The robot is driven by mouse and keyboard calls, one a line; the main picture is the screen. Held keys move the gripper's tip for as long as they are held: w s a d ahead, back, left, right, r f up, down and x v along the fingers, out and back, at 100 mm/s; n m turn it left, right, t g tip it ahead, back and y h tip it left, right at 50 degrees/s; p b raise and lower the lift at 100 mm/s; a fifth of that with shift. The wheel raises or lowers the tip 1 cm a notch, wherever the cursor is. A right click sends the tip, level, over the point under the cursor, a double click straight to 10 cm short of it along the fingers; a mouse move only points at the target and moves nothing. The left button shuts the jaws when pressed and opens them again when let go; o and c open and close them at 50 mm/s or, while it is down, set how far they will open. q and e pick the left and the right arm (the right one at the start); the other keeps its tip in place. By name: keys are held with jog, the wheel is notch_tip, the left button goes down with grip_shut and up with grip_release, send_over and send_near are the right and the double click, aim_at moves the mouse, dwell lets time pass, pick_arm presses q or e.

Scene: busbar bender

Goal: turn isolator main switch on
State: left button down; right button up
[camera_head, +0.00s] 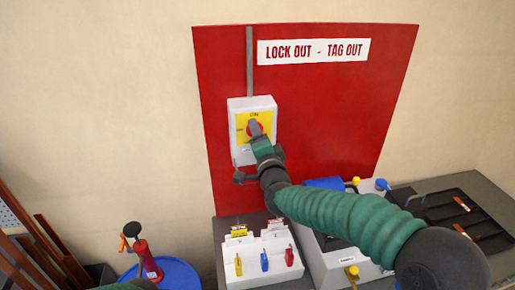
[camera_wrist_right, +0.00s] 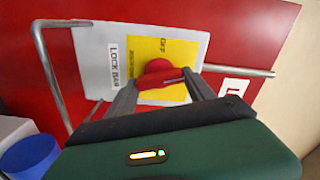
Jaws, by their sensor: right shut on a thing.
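The isolator main switch is a light grey box (camera_head: 238,117) on the red board, with a yellow plate (camera_head: 241,121) marked ON at its top. Its red knob (camera_wrist_right: 168,72) shows in the wrist view, on the yellow plate beside the words OFF and LOCK BAR. My right gripper (camera_wrist_right: 161,79) is shut on the red knob, one finger on each side. In the head view the right gripper (camera_head: 255,130) covers most of the knob, so its exact angle is hard to tell. My left gripper is out of view.
The red board (camera_head: 325,110) carries a LOCK OUT - TAG OUT sign (camera_head: 313,51). Below stand a white rack (camera_head: 262,275) with several coloured padlocks and a black tray (camera_head: 462,212). A blue drum (camera_head: 178,274) with a red-handled tool stands lower left. A metal bar (camera_wrist_right: 240,70) runs beside the switch.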

jog(key=shift+d+f+m+b, duration=0.1)
jog(key=shift+f+m+b, duration=0.05)
jog(key=shift+m+b, duration=0.85)
jog(key=shift+f+m+b, duration=0.1)
jog(key=shift+m+b, duration=0.8)
jog(key=shift+b, duration=0.05)
jog(key=o, duration=1.4)
jog(key=s+d+b, duration=0.1)
jog(key=s, duration=0.4)
jog(key=s+d+b, duration=0.1)
jog(key=s, duration=0.5)
jog(key=s+d+b, duration=0.1)
jog(key=s, duration=0.4)
jog(key=shift+s+d+b, duration=0.2)
jog(key=shift+b, duration=0.15)
